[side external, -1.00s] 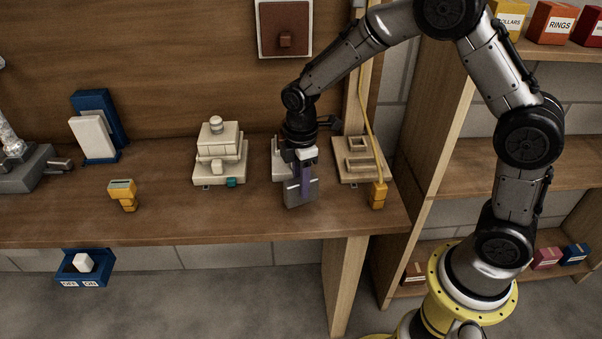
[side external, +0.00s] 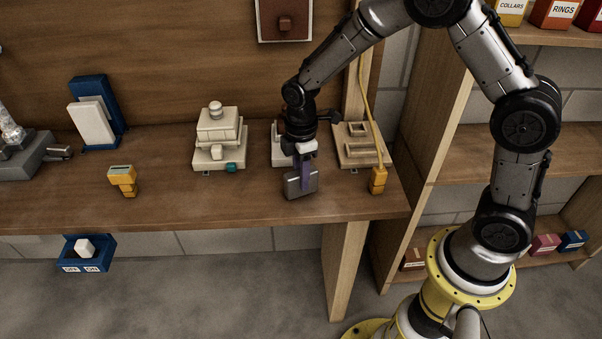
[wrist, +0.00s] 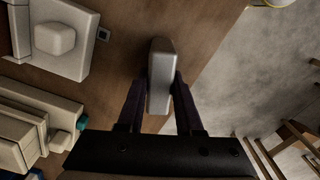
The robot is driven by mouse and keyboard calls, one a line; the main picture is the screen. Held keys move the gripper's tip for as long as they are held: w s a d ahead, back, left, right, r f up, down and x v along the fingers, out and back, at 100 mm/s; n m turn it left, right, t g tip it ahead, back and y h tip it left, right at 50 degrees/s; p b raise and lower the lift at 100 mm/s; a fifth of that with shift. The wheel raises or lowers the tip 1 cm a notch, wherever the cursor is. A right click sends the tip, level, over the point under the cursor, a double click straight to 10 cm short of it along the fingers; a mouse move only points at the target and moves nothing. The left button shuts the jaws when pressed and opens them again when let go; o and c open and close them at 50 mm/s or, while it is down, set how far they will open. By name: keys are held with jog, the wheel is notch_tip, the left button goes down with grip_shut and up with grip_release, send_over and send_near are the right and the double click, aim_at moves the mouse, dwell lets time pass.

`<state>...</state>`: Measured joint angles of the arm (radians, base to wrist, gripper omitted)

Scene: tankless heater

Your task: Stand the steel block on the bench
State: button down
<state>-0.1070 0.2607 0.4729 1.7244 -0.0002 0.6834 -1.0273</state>
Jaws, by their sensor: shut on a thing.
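The steel block (side external: 300,184) is a grey, flat-sided slab with rounded edges. My gripper (side external: 306,172) points down and is shut on it over the front part of the bench (side external: 250,205). In the wrist view the block (wrist: 160,75) shows as a narrow grey slab between the two dark fingers of my gripper (wrist: 160,106). Its broad face looks roughly upright in the side view, slightly tilted. Whether its lower edge touches the bench top cannot be told.
A cream stacked fixture (side external: 218,138) stands left of the block, and a tan holder (side external: 357,146) behind right. A yellow piece with a cable (side external: 378,180) is at right. A small yellow piece (side external: 122,180) stands farther left. Bench between is clear; its front edge is close.

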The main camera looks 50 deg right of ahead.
jog(key=shift+f, duration=0.35)
jog(key=c, duration=0.5)
grip_release()
notch_tip(320, 180, up, 14)
jog(key=shift+f, duration=0.15)
dwell(0.3)
